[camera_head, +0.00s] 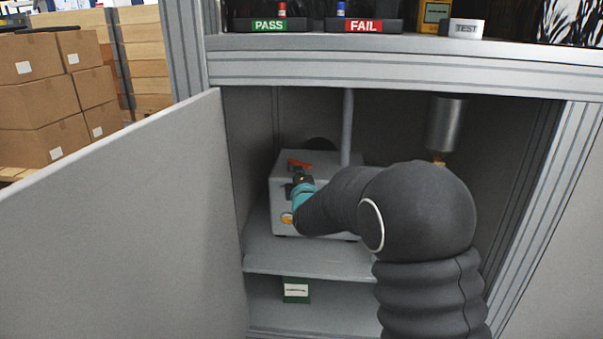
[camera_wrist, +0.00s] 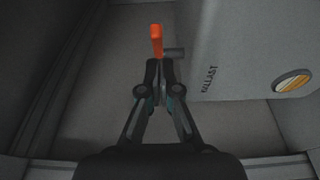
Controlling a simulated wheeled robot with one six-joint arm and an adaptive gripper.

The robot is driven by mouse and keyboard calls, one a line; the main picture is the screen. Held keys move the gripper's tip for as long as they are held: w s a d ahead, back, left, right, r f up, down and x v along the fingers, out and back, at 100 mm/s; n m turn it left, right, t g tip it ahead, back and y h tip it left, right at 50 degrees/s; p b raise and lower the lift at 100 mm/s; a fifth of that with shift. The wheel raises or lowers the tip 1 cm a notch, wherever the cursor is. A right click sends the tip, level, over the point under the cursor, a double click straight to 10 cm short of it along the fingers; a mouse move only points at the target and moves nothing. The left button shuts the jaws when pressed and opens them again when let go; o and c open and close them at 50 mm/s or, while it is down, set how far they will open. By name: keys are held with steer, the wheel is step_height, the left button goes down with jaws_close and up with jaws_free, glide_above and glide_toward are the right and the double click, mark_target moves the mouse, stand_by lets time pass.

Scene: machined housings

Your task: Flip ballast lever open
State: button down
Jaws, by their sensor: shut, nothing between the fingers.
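The ballast lever (camera_wrist: 157,40) is an orange-red handle on a short grey stem at the side of a light grey box (camera_wrist: 225,50) lettered BALLAST. In the head view an orange-red handle (camera_head: 299,164) shows at the top of the box (camera_head: 340,165), close to my gripper (camera_head: 301,180). In the wrist view my gripper (camera_wrist: 160,68) is shut and empty, its fingertips just below the lever's near end in the picture. I cannot tell whether they touch it. My arm hides much of the box's front in the head view.
The box stands on a shelf (camera_head: 300,257) inside a cabinet. The open door (camera_head: 120,215) is at left, a metal cylinder (camera_head: 445,125) hangs at right, and a vertical pipe (camera_head: 347,125) rises behind. A green box (camera_head: 296,290) sits on the lower level.

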steer(key=shift+w+d, duration=0.35)
steer(key=shift+w, duration=0.15)
